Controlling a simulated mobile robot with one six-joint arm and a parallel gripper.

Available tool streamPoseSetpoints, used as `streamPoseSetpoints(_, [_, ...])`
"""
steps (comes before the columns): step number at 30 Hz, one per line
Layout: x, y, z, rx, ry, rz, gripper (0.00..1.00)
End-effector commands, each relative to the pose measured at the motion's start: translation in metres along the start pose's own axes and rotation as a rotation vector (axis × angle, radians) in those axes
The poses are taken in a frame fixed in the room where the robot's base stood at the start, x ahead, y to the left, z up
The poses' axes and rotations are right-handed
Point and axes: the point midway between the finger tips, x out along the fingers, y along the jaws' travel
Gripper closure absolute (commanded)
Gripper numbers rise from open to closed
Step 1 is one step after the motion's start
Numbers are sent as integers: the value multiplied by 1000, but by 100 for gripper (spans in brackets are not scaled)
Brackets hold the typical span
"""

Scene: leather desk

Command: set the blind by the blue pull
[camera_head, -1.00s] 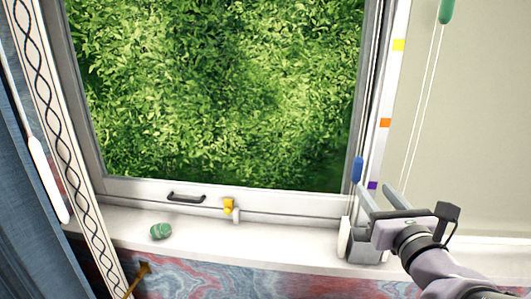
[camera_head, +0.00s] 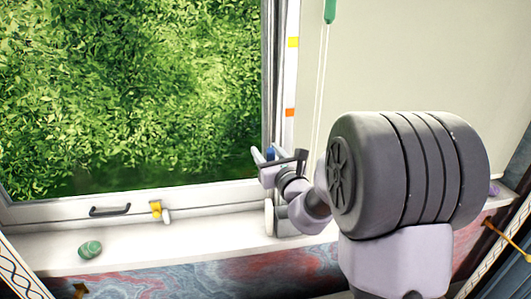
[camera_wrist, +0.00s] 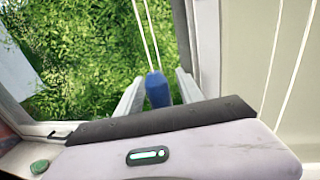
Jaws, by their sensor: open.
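The blue pull (camera_head: 270,154) hangs at the right side of the window frame. In the wrist view the blue pull (camera_wrist: 157,91) hangs on two white cords between my two fingers, with no clear contact on either side. My gripper (camera_head: 264,153) is open around it; its fingers also show in the wrist view (camera_wrist: 158,92). The pull's lower end is hidden behind my gripper's body in the wrist view. A white strip beside the window carries a yellow mark (camera_head: 293,42) and an orange mark (camera_head: 289,112).
A green pull (camera_head: 330,11) hangs on cords to the right, before a pale blind (camera_head: 420,60). A black handle (camera_head: 109,210) and yellow latch (camera_head: 156,208) sit on the lower frame. A green stone (camera_head: 90,249) lies on the sill. My arm covers the lower right.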

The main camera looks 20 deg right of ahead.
Motion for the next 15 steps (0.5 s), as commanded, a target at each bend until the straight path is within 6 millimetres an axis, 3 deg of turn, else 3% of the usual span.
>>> streamPoseSetpoints(7, [1, 0, 0, 0, 0, 0, 56])
streamPoseSetpoints(13, [1, 0, 0, 0, 0, 0, 95])
streamPoseSetpoints(15, [1, 0, 0, 0, 0, 0, 100])
